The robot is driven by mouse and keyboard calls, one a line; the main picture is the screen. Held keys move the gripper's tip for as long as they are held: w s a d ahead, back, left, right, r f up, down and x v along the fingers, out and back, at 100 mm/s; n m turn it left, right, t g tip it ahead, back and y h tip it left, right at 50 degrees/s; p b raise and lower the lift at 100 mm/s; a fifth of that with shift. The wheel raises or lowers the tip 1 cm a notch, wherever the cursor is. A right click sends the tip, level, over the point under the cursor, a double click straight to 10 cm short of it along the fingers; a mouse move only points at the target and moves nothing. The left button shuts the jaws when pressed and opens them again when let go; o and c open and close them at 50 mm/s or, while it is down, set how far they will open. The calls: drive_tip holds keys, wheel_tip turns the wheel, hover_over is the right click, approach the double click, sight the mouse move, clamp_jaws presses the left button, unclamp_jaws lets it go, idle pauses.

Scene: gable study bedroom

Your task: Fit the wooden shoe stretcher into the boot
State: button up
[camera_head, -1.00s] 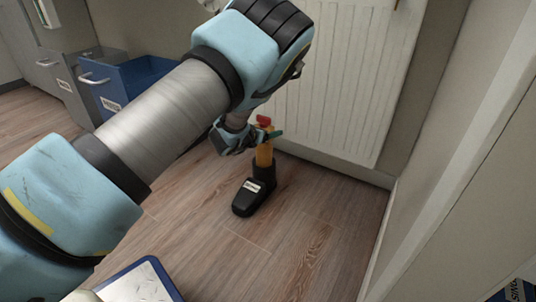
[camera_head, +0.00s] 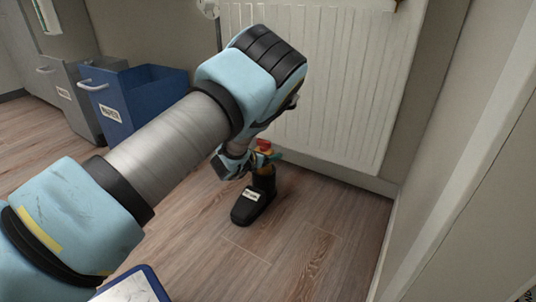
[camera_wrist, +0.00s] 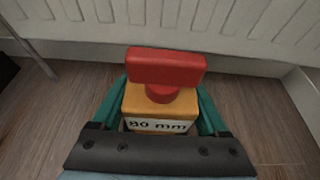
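The black boot (camera_head: 251,205) stands on the wooden floor near the radiator, its toe toward the camera and a white label on it. The shoe stretcher is a yellow-orange wooden block with a red T-shaped knob (camera_head: 264,145) on top. In the wrist view the stretcher (camera_wrist: 160,107) sits between the green fingers of my gripper (camera_wrist: 162,112), with "80 mm" lettering on its face. My gripper (camera_head: 262,157) is shut on it just above the boot's shaft. Most of the yellow body is hidden, apparently down in the boot's opening; how deep its lower end sits cannot be seen.
A white radiator (camera_head: 320,90) is on the wall close behind the boot. A blue drawer unit (camera_head: 140,105) and a grey one (camera_head: 68,100) stand at the left. A blue-edged pale panel (camera_head: 135,287) is at the bottom. The floor right of the boot is clear.

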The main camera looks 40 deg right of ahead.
drive_tip(key=o, duration=0.3)
drive_tip(key=shift+a+r, duration=0.1)
drive_tip(key=shift+r, duration=0.15)
drive_tip(key=shift+p+v, duration=2.9)
drive_tip(key=shift+v, duration=2.95)
